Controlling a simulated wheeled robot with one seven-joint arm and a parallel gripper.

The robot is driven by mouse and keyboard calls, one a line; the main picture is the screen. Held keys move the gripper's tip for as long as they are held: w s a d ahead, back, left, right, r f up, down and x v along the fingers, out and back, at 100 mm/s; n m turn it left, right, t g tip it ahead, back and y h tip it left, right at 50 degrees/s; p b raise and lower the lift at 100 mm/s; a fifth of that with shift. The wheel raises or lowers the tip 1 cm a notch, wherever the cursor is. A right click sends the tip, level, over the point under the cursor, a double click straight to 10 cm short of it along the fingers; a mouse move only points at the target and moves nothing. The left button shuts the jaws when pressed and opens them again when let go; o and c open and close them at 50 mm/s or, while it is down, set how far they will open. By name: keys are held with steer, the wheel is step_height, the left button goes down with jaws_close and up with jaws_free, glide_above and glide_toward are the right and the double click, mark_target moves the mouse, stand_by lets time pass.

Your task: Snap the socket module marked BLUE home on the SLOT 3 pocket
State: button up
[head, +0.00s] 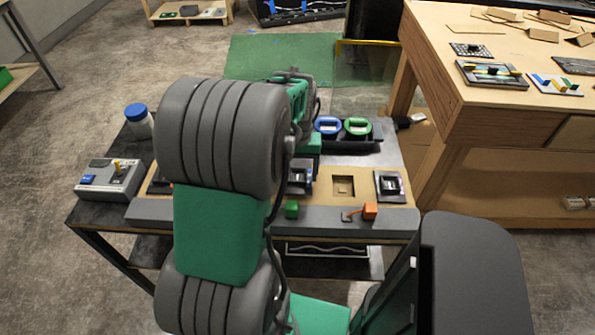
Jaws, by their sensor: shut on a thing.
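The console board (330,212) lies on a dark table and has a row of square pockets. A dark socket module (391,185) sits in the pocket at the right end. Another dark socket module (299,178) with a pale centre shows just below my gripper (306,153), partly covered by my arm. My gripper is shut on it as far as I can tell; the fingertips are mostly hidden. I cannot read any slot numbers or the BLUE mark. The left pockets are largely behind my arm.
A dark rack behind the board holds a blue round part (328,125) and a green one (357,127). A grey switch box (108,180) and a blue-lidded jar (138,121) are left.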

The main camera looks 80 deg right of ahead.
steer(key=shift+f+b, duration=0.65)
steer(key=shift+f, duration=0.5)
stand_by(1.1)
steer(key=o, duration=1.5)
step_height(320, 180, up, 8)
steer(key=shift+f, duration=0.1)
